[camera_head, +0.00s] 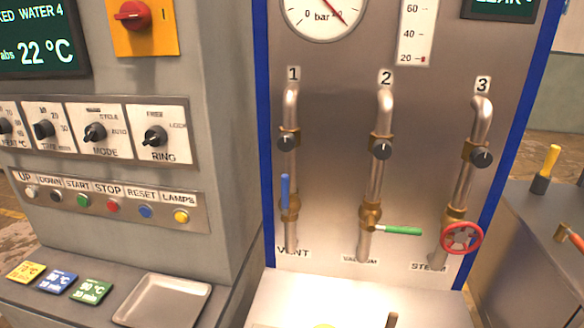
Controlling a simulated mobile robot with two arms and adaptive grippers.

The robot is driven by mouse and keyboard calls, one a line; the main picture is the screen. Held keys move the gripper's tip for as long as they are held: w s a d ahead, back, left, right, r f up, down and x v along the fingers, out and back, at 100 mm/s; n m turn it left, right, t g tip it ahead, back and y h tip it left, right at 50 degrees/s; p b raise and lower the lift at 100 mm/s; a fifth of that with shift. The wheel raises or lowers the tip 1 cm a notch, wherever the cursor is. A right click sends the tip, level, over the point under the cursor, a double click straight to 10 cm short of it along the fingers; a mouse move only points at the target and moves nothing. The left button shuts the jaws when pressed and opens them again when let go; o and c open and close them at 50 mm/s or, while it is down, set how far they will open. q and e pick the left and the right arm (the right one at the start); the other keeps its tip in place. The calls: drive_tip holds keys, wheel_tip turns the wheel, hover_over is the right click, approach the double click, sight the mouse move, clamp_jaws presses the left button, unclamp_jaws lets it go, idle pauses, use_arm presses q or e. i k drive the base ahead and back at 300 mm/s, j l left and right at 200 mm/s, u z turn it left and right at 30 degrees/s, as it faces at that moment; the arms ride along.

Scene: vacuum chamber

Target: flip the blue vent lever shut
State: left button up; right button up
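The blue vent lever (285,191) is on the leftmost pipe (291,160), marked 1 above and VENT below. The lever stands upright, roughly in line with the pipe, and rises from a brass valve body (290,208). The VENT label (293,252) sits at the foot of this pipe. Neither of my grippers shows in the head view, and nothing touches the lever.
Right of the lever are a green lever (398,230), lying nearly horizontal, and a red handwheel (461,238). A control cabinet (225,130) stands at left, with a metal tray (163,301) on its ledge. The space before the lever looks clear.

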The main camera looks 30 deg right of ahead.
sight(285, 192)
drive_tip(key=i+l+z, duration=0.1)
drive_tip(key=z, duration=0.85)
